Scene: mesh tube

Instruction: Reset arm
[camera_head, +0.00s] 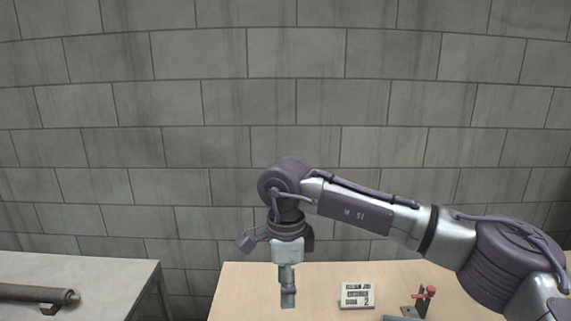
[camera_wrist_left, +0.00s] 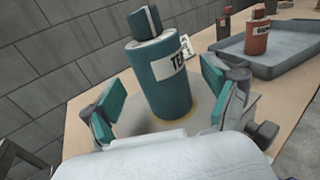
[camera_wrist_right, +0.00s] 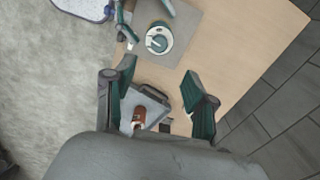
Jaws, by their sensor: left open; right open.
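In the head view my right gripper (camera_head: 288,292) hangs pointing down over the wooden table (camera_head: 240,290). In the right wrist view its two fingers (camera_wrist_right: 158,78) are apart, with nothing between them, above the table and a grey tray (camera_wrist_right: 152,97). In the left wrist view my left gripper (camera_wrist_left: 158,100) is open, its fingers on either side of a labelled teal bottle (camera_wrist_left: 160,82). My left gripper is outside the head view.
A red-brown bottle (camera_wrist_left: 257,38) stands in the grey tray. A white sign (camera_head: 357,295) and a red-topped stand (camera_head: 424,298) are on the table. A grey table (camera_head: 90,268) at left holds a dark tube (camera_head: 35,294). A block wall (camera_head: 200,100) rises behind.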

